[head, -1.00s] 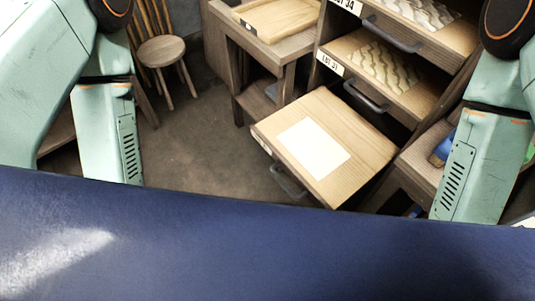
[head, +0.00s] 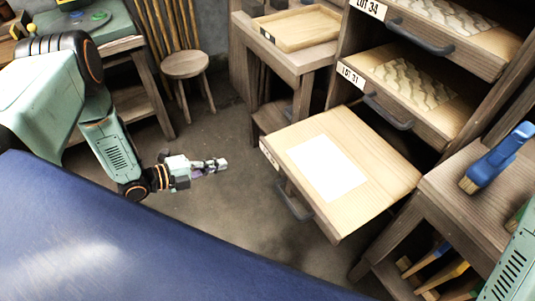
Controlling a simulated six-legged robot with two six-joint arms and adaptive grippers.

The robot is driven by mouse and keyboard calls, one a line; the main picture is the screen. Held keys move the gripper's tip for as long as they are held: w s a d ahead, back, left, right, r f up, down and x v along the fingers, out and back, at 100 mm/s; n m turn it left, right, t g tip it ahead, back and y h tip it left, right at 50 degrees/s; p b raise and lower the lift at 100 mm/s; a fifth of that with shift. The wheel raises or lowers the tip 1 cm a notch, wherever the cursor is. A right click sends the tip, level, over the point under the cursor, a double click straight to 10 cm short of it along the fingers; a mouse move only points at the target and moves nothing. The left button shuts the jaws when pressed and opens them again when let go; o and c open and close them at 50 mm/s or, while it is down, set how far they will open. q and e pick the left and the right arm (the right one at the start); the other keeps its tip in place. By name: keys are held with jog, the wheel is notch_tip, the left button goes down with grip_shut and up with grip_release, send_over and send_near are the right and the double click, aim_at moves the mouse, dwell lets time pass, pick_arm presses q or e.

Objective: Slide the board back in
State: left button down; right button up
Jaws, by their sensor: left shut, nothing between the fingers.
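The board (head: 388,165) is a pale wooden slab with a white sheet (head: 329,168) on top. It sticks out of the rack at its lowest visible level, with a dark handle (head: 294,201) under its front edge. My left gripper (head: 222,164) is shut and empty, left of the board and apart from it, over the floor. My right gripper is out of view; only a piece of that arm shows at the lower right.
Boards marked LOT 31 (head: 405,98) and LOT 34 (head: 450,30) sit above, each with a patterned sheet and handle. A blue-handled brush (head: 499,157) lies on a bench at right. A stool (head: 185,66) and a side table with a tray (head: 299,27) stand behind. Floor between is clear.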

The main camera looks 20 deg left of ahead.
pick_arm(q)
jog(key=m, duration=0.1)
jog(key=b, duration=0.5)
send_near(268, 150)
jog(key=x, duration=0.5)
jog(key=shift+w+f, duration=0.15)
jog(key=shift+f, duration=0.35)
jog(key=shift+w+d, duration=0.3)
jog(key=shift+w, duration=0.15)
jog(key=shift+r, duration=0.1)
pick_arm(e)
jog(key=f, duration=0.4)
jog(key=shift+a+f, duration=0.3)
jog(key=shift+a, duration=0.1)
pick_arm(q)
jog(key=shift+w+d, duration=0.1)
jog(key=shift+d, duration=0.05)
